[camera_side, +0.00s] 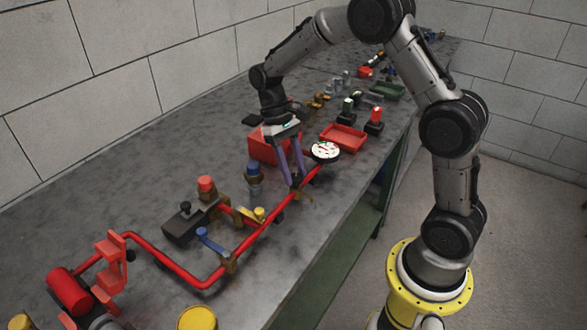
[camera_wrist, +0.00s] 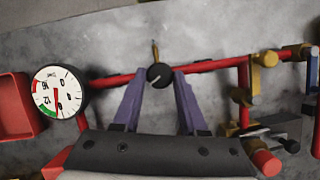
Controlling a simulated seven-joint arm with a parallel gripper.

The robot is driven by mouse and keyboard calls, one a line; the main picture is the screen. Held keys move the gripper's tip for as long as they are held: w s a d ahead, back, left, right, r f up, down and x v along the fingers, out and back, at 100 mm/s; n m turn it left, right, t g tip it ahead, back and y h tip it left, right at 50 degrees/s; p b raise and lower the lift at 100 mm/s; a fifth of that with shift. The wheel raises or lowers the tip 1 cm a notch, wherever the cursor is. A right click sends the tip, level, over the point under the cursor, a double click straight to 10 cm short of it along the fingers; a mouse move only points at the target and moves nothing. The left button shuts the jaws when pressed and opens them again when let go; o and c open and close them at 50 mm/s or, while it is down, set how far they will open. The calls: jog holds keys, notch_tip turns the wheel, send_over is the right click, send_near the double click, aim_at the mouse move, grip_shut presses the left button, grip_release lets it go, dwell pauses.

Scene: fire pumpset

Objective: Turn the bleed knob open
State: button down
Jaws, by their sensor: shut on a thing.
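The bleed knob (camera_wrist: 159,76) is a small round black knob with a pale mark, set on the red pipe next to a thin brass stem (camera_wrist: 155,50). My gripper (camera_wrist: 159,77) has its two purple fingers on either side of the knob and is shut on it. In the side view my gripper (camera_side: 297,184) points down at the red pipe (camera_side: 262,225), and the fingers hide most of the knob there. A white dial gauge (camera_side: 325,151) stands close by on the pipe end; it also shows in the wrist view (camera_wrist: 58,92).
A blue-topped fitting (camera_side: 253,175), a yellow lever (camera_side: 252,214) and a blue lever (camera_side: 209,240) stand near the pipe. A red box (camera_side: 263,148) and a red tray (camera_side: 343,138) sit behind.

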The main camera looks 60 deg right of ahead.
jog(key=shift+c, duration=2.2)
grip_release()
jog(key=v, duration=1.4)
